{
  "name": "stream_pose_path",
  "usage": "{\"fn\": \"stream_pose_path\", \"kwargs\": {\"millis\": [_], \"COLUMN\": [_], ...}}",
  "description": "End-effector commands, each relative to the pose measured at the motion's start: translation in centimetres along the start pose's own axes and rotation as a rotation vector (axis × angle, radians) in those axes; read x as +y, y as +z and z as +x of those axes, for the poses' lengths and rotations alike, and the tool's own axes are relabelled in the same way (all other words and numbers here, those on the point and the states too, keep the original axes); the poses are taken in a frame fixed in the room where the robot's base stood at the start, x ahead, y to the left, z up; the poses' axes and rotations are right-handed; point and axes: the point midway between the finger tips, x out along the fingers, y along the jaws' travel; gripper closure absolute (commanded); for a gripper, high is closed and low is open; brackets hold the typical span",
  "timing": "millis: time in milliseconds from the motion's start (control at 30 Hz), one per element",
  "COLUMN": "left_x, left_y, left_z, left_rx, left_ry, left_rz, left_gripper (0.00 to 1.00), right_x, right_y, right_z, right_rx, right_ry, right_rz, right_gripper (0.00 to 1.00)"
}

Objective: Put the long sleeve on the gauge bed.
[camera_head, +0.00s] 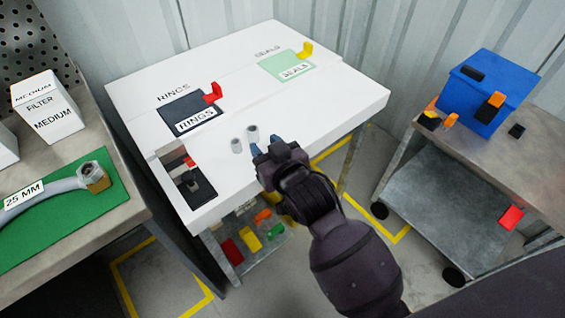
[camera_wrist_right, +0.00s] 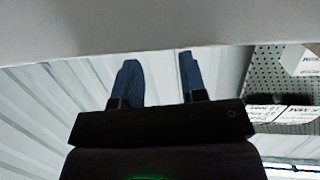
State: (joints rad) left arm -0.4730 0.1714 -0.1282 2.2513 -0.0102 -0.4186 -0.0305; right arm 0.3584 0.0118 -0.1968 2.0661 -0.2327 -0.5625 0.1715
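Two small grey sleeves stand upright on the white table, a nearer left one (camera_head: 237,146) and a farther right one (camera_head: 252,132). The right one looks slightly taller, but I cannot tell surely which is long. My right gripper (camera_head: 265,147) is just right of and in front of them, its blue fingers apart. It is also in the right wrist view (camera_wrist_right: 159,68), open with nothing between the fingers. A recess at the table's front left holds a dark fixture (camera_head: 200,187), possibly the gauge bed. My left gripper is not in view.
The white table (camera_head: 330,101) has a dark RINGS pad (camera_head: 181,110) with a red piece and a green SEALS pad (camera_head: 277,68) with a yellow piece. A bench with a hose and filter box (camera_head: 47,107) is left; a cart with a blue box (camera_head: 497,90) is right.

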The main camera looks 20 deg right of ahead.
Motion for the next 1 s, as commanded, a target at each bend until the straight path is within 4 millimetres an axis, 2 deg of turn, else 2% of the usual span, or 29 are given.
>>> {"fn": "stream_pose_path", "kwargs": {"millis": [200,433,600,867,933,1000], "left_x": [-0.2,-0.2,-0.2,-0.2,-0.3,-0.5], "left_y": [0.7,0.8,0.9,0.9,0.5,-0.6], "left_z": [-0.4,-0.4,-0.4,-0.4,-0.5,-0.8], "left_rx": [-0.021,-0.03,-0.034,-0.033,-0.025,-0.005], "left_ry": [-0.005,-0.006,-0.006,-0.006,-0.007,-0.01], "left_rz": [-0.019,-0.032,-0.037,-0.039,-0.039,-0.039], "left_gripper": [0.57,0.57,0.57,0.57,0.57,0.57], "right_x": [0.0,0.0,0.0,0.0,0.0,0.2], "right_y": [-0.3,-0.2,-0.1,0.0,-0.7,-2.4], "right_z": [-3.4,-5.9,-6.7,-6.8,-6.8,-6.8], "right_rx": [0.003,0.001,0.001,0.0,0.01,0.036], "right_ry": [0.001,0.0,0.0,0.0,-0.001,-0.003], "right_rz": [0.0,-0.001,-0.001,0.0,-0.002,-0.021], "right_gripper": [0.61,0.61,0.58,0.58,0.58,0.58]}}
